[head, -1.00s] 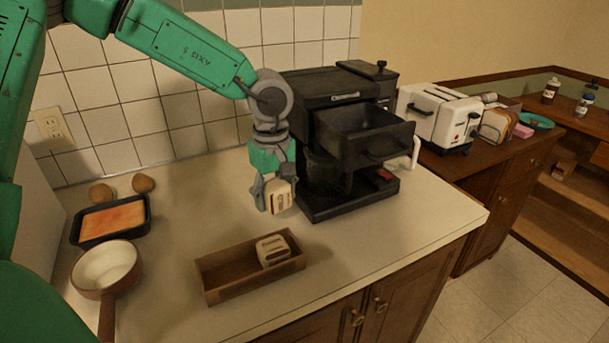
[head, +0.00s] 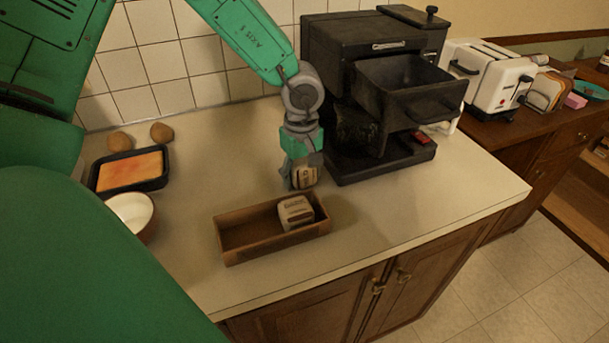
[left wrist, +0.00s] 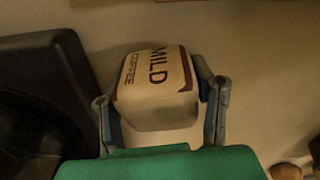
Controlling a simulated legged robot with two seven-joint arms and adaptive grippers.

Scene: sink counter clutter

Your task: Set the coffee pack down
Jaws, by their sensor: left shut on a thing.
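My left gripper (head: 299,176) is shut on a coffee pack (head: 305,177), low over the counter (head: 390,208) in front of the coffee machine (head: 372,90). In the left wrist view the held pack (left wrist: 155,90) reads "MILD COFFEE" and sits between the two fingers. Whether its underside touches the counter cannot be told. A second, similar pack (head: 296,212) lies in the right end of an open wooden box (head: 240,258), just in front of the gripper. My right gripper is not in view.
The coffee machine, with its drawer (head: 412,90) pulled out, stands close to the right of the gripper. A baking tray (head: 97,184), a white-lined pan (head: 130,212) and two brown round items (head: 161,132) are at the left. A toaster (head: 490,75) is farther right. Counter left of the gripper is clear.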

